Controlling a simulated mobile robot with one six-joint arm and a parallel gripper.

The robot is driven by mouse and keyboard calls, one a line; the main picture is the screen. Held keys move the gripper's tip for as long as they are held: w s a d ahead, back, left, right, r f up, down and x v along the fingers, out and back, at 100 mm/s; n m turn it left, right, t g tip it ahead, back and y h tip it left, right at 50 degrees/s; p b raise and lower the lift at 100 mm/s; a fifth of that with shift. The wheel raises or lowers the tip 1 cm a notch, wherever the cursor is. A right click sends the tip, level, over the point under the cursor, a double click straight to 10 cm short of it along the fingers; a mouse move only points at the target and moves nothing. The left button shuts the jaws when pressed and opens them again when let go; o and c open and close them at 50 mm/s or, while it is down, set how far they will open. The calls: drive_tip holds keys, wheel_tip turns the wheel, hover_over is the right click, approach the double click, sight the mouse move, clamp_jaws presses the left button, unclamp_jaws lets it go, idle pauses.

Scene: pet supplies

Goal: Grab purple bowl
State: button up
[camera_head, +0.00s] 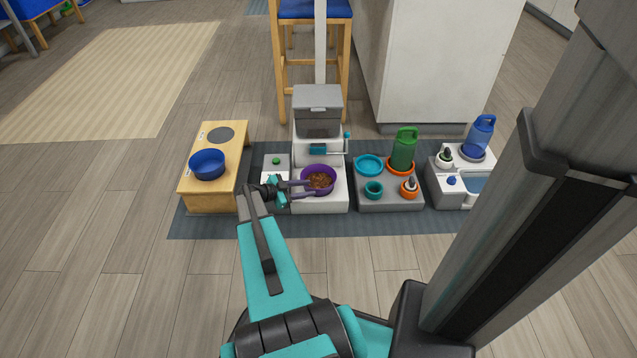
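The purple bowl (330,187) holds brown kibble and sits upright on the low front part of a white feeder unit (324,207). My gripper (310,188) reaches in from the left, at the bowl's left rim. Its two fingers show apart, with a gap between them. I cannot tell whether the fingers touch the bowl or whether the rim lies between them. The bowl's left edge is partly hidden by the fingers.
A wooden stand (214,201) with a blue bowl (207,167) is at left. A small grey unit with a green knob (276,160) lies behind my gripper. A grey stand (391,201) with teal bowls and a green bottle (404,147) is at right. The mat's front (390,223) is clear.

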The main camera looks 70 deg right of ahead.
sight(324, 191)
drive_tip(key=shift+b+x, duration=0.4)
drive_tip(key=shift+x, duration=1.7)
drive_tip(key=shift+s+d+f+b, duration=0.25)
drive_tip(key=shift+s+d+b, duration=0.05)
drive_tip(key=shift+b, duration=0.05)
drive_tip(key=shift+b+x, duration=0.9)
drive_tip(key=shift+x, duration=1.2)
clamp_jaws()
